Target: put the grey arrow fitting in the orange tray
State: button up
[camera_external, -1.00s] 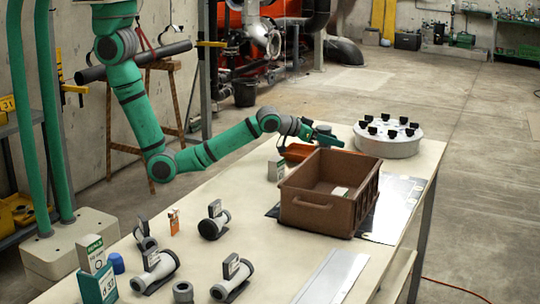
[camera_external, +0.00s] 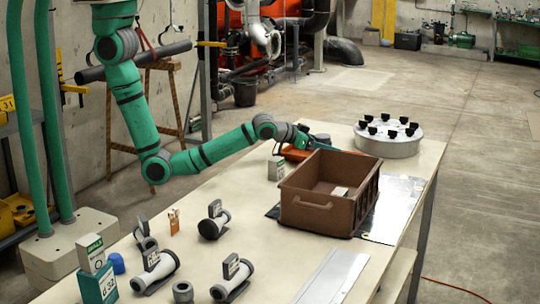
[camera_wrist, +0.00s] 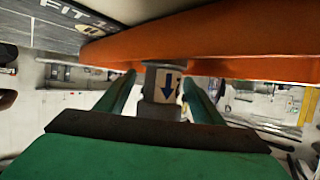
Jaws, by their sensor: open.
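The grey arrow fitting (camera_wrist: 161,84), with a dark blue arrow on a pale label, shows between the two green fingers of my gripper (camera_wrist: 159,80) in the wrist view. The fingers stand apart, one on each side of it; I cannot tell whether either touches it. The orange tray (camera_wrist: 205,38) fills the top of that view, right by the fitting. In the external view the orange tray (camera_external: 295,153) lies at the far side of the table, partly hidden by the brown crate, with my gripper (camera_external: 304,141) low over it. I cannot make out the fitting clearly there.
The brown crate (camera_external: 307,214) stands just in front of the tray. A small grey-white box (camera_external: 276,170) is to its left. A round white holder with black knobs (camera_external: 388,142) is at the right. Several pipe fittings and labels stand on the near left of the table.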

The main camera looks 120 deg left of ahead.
jog(key=v, duration=1)
jog(key=shift+s+d+r, duration=0.1)
jog(key=shift+s+d, duration=0.05)
jog(key=shift+s, duration=0.05)
